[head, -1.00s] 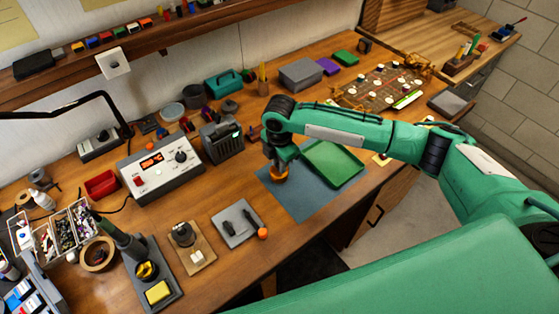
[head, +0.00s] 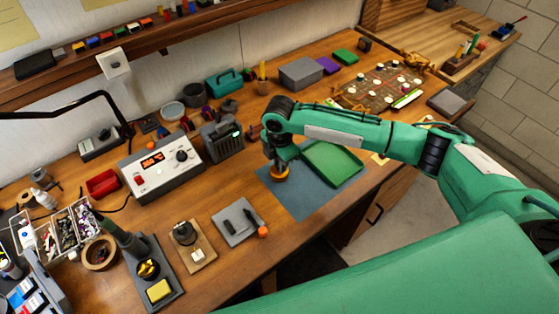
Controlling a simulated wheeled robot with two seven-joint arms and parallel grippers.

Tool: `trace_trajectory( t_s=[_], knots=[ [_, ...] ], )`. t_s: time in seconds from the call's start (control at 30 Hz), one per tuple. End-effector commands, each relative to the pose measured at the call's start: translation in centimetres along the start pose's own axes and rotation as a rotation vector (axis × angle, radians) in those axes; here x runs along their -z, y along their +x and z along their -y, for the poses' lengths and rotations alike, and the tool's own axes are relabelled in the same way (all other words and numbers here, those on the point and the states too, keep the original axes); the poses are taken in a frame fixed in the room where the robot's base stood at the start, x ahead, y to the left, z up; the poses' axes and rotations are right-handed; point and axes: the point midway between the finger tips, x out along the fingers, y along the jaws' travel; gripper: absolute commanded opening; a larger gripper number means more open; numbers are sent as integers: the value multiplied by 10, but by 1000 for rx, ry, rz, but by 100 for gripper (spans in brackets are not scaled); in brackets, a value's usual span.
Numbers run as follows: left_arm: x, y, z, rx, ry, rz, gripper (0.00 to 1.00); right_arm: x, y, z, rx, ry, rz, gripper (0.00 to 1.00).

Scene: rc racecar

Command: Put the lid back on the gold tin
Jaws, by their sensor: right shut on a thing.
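The gold tin (head: 280,174) shows as a small round orange-gold shape on the left part of the blue-grey mat (head: 303,203). My right gripper (head: 279,165) points down directly over it, its fingertips at the top of the gold shape. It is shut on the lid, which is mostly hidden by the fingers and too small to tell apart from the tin. I cannot tell whether the lid is seated or just above the rim. My left gripper is out of view.
A green tray (head: 333,163) lies right of the gripper, under my forearm. A grey radio-like box (head: 221,139) and a soldering station (head: 163,172) stand to the left. A grey pad with black tools (head: 237,221) lies in front. The mat's front part is clear.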

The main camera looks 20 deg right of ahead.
Motion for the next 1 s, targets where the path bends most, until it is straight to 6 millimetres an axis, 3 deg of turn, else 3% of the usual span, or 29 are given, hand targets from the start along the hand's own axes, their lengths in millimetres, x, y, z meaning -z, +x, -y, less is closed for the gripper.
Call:
trace_trajectory(
  t_s=[1.0],
  knots=[
    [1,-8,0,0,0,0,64,0,1,0,-1,1,0,0]
  ],
)
